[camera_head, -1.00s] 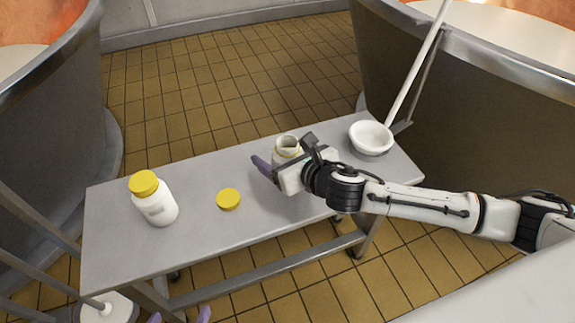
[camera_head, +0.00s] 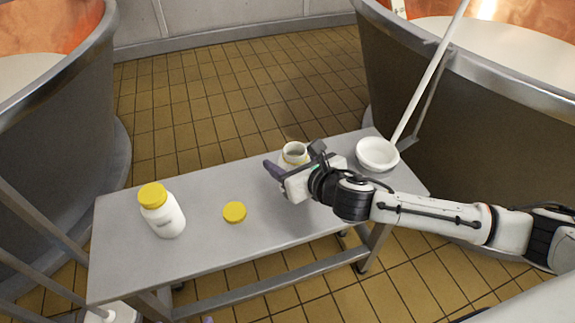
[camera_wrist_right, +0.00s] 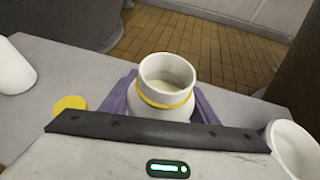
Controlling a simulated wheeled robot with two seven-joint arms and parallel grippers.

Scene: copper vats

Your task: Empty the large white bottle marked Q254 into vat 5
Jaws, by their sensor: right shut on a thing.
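My right gripper (camera_head: 286,176) is shut on an open white bottle (camera_head: 294,155) with a yellow ring at its neck. The bottle is upright over the far side of the grey table; I cannot tell surely whether it touches it. In the right wrist view, the bottle (camera_wrist_right: 166,92) stands between purple fingers, with pale contents inside. A second white bottle (camera_head: 163,215) with a yellow cap stands at the table's left; its label is unreadable. Q254 cannot be read on either bottle. Only a sliver of my left gripper (camera_head: 208,319) shows at the bottom edge.
A loose yellow cap (camera_head: 234,212) lies on the table (camera_head: 215,255). A white bowl (camera_head: 377,155) with a long handle stands at its right end. Large vats stand left (camera_head: 60,130) and right (camera_head: 430,100); I see no vat numbers. Tiled floor lies between them.

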